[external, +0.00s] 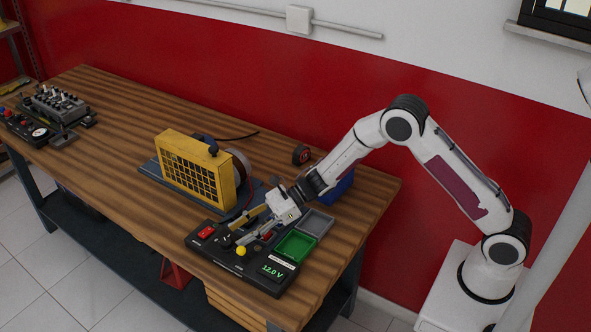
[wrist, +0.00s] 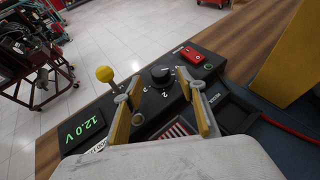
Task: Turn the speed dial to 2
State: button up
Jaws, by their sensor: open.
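The speed dial (wrist: 161,74) is a round black knob with a white pointer mark on a black control panel (wrist: 150,103). White digits are printed around it, and a 2 shows on its near side. I cannot read clearly which digit the pointer faces. My gripper (wrist: 165,84) is open, its two yellow-padded fingers apart on either side of the dial's near side. I cannot tell whether they touch it. In the external view my gripper (external: 234,232) reaches down over the panel (external: 215,246), and the dial is small and partly hidden by the fingers.
On the panel, a yellow ball-topped lever (wrist: 105,74) stands beside one finger, and a red switch (wrist: 190,55) lies past the other. The display (wrist: 82,130) reads 12.0 V. Green (external: 296,246) and grey (external: 317,222) trays and a yellow cage (external: 195,165) stand close by.

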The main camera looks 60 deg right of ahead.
aim_at(228, 241)
jog(key=shift+x, duration=2.05)
jog(key=c, duration=1.1)
